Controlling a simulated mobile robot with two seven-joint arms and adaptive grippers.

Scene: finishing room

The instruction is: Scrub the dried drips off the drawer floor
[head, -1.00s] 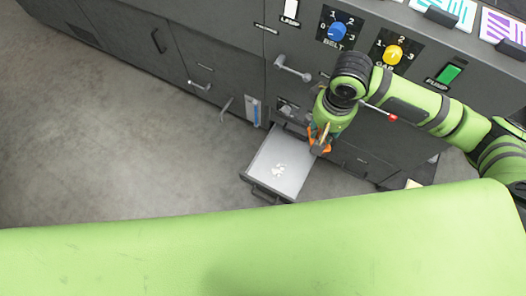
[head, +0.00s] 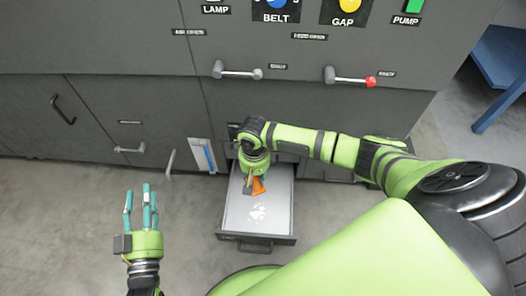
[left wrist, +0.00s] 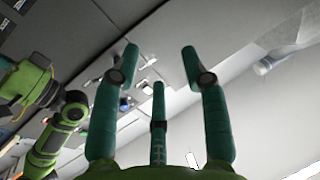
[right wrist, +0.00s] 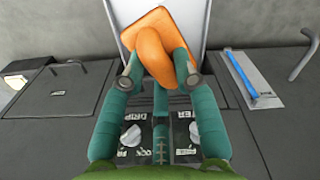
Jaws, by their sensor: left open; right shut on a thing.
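The pulled-out drawer (head: 237,210) has a pale floor and a dark front. White dried drips (head: 257,212) lie on its floor, towards the front. My right gripper (head: 257,176) is over the back part of the drawer, shut on an orange scrubbing tool (head: 260,186). In the right wrist view the orange tool (right wrist: 155,42) sits between the fingers and hides part of the drawer floor (right wrist: 194,18). I cannot tell whether it touches the floor. My left gripper (head: 140,203) is open and empty, left of the drawer; its spread fingers show in the left wrist view (left wrist: 160,75).
A dark cabinet (head: 130,95) stands behind, with handles (head: 235,71) and a red-tipped lever (head: 350,77) above the drawer. A blue table (head: 500,60) stands far right. The grey floor at left is clear.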

